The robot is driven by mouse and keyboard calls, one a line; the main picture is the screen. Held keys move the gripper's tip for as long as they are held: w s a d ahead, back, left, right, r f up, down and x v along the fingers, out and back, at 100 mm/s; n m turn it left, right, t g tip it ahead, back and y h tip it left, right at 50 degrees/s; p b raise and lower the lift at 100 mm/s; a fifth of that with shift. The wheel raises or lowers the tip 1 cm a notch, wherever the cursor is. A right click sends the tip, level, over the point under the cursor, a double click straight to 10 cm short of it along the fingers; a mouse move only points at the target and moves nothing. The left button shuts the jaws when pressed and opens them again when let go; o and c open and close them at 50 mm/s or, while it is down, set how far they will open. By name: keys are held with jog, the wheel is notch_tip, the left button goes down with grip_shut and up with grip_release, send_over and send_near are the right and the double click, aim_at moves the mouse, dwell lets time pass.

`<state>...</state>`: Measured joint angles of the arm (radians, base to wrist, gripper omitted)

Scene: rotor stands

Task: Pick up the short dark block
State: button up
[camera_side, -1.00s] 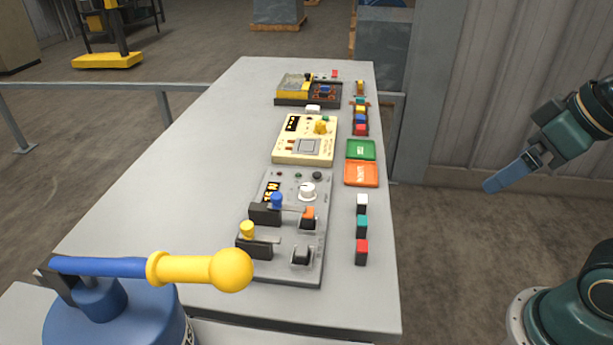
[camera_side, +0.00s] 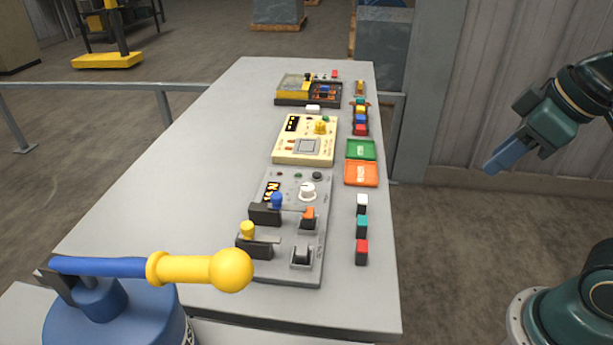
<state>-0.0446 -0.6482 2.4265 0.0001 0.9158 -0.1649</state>
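A grey panel (camera_side: 270,273) lies near the front of the long grey table. Two short dark blocks show on its right side: one under an orange cap (camera_side: 308,223), and a bare-topped one (camera_side: 302,251) in front of it. I cannot tell for sure which is the one named. Two longer dark blocks stand on the panel's left, one with a blue knob (camera_side: 277,201) and one with a yellow knob (camera_side: 247,231). My gripper (camera_side: 493,167) is in the air beyond the table's right edge, well apart from the blocks. Its blue fingers overlap edge-on, so their opening is hidden.
White (camera_side: 362,203), teal (camera_side: 362,226) and red (camera_side: 362,251) capped blocks line the right edge. Green (camera_side: 361,150) and orange (camera_side: 361,173) trays and a cream panel (camera_side: 290,155) lie farther back. A yellow-tipped blue lever (camera_side: 200,270) stands at front left. The table's left side is clear.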

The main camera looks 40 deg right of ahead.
jog(key=w+a+n+g, duration=0.2)
jog(key=w+a+n, duration=0.2)
jog(key=w+n, duration=0.3)
jog(key=n+g, duration=0.3)
jog(key=n, duration=1.5)
send_over(302, 249)
notch_tip(302, 249, down, 9)
jog(key=shift+s+f, duration=0.1)
jog(key=shift+f, duration=4.2)
jog(key=shift+f, duration=2.55)
